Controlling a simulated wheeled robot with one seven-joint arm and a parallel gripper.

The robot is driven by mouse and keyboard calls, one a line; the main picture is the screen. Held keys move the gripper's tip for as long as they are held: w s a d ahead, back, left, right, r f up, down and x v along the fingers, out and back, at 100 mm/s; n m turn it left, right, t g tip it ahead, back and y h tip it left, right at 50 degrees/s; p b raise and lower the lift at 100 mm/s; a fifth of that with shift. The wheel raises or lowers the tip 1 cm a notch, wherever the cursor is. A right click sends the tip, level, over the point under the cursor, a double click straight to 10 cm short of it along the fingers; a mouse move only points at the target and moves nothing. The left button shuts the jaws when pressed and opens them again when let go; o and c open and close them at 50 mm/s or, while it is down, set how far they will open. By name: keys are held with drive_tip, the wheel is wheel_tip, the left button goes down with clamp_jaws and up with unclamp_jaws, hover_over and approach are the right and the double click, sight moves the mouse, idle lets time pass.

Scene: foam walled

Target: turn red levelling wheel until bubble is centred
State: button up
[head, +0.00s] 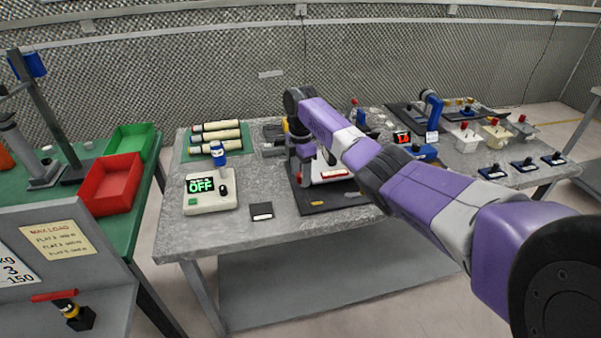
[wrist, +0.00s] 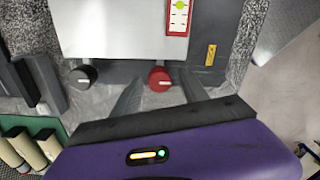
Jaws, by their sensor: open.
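The red levelling wheel (wrist: 159,79) has a pale mark and sits at the near edge of a light grey plate (wrist: 120,35) in the wrist view. My gripper (wrist: 160,92) is open, with one finger on each side of the wheel; I cannot tell whether either finger touches it. A red-framed level (wrist: 178,20) lies on the plate and is cut off by the top edge. A yellow-green round spot (wrist: 180,5) shows in it, but its centring cannot be judged. In the head view my arm partly covers the device, and its red-framed level (head: 334,173) shows.
A black knob (wrist: 82,77) sits left of the red wheel. Dark upright parts stand further left. In the head view, a box reading OFF (head: 209,190) and a small dark block (head: 261,211) lie left of the device. The table front (head: 285,235) is clear.

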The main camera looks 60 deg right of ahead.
clamp_jaws()
idle(0.4)
drive_tip(key=shift+r+m+p, duration=0.15)
drive_tip(key=shift+m+p, duration=0.4)
drive_tip(key=shift+m, duration=0.15)
drive_tip(key=m+p, duration=0.2)
drive_tip(key=m, duration=0.2)
drive_tip(key=m+p, duration=0.1)
drive_tip(key=m, duration=0.2)
drive_tip(key=shift+m, duration=0.4)
drive_tip(key=shift+d+m+p, duration=0.1)
drive_tip(key=shift+m+p, duration=0.25)
drive_tip(key=shift+m, duration=1.55)
